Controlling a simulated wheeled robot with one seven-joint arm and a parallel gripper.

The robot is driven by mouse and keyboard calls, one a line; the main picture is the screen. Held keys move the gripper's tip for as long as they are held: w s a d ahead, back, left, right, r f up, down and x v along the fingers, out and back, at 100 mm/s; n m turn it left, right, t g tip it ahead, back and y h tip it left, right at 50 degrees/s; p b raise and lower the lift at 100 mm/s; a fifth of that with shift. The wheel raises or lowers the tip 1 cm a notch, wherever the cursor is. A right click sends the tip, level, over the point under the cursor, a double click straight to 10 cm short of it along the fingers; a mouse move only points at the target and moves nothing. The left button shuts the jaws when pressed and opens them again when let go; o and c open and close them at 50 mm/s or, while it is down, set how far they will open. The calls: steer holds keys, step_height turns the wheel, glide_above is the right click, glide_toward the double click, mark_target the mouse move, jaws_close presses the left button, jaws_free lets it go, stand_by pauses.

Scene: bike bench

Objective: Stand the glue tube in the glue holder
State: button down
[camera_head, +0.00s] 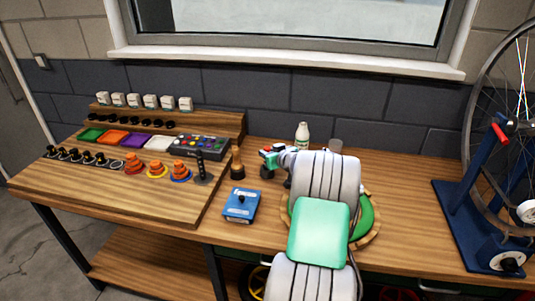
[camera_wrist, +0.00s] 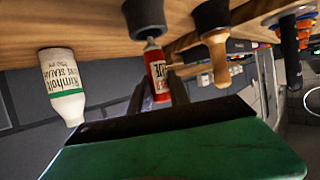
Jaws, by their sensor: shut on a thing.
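The glue tube (camera_wrist: 160,78) is red with a white nozzle and shows in the wrist view, where the bench appears at the top. My gripper (camera_wrist: 156,92) is shut on the tube's body. The nozzle points at the bench, at the mouth of a dark round cup (camera_wrist: 143,14), which looks like the glue holder. I cannot tell whether the nozzle tip is inside the cup or just short of it. In the head view my gripper (camera_head: 274,157) is over the bench, and the tube is mostly hidden.
A wooden-handled tool (camera_head: 237,160) stands in a dark cup beside my gripper. A white sealant bottle (camera_head: 302,134) stands behind it. A blue box (camera_head: 241,204) lies in front. A stepped wooden rack (camera_head: 175,205) with small parts is left; a blue wheel stand (camera_head: 465,205) is right.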

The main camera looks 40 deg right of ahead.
steer(key=shift+f+b, duration=1.8)
steer(key=shift+f, duration=0.1)
steer(key=c, duration=1.1)
jaws_free()
steer(key=shift+c, duration=0.2)
steer(key=b+v, duration=0.1)
steer(key=v, duration=0.7)
steer(key=a+r+n+g+y+p, duration=0.1)
steer(key=a+g+y, duration=0.1)
steer(key=a, duration=1)
steer(key=a+r+n+g+y, duration=0.1)
steer(key=a+n+g, duration=0.15)
steer(key=a, duration=1.05)
steer(key=s+a+f+m+g+p, duration=0.1)
steer(key=s+a+g, duration=0.4)
steer(key=s+a, duration=1)
steer(key=s, duration=0.4)
steer(key=shift+a+g+p, duration=0.3)
steer(key=shift+g, duration=0.05)
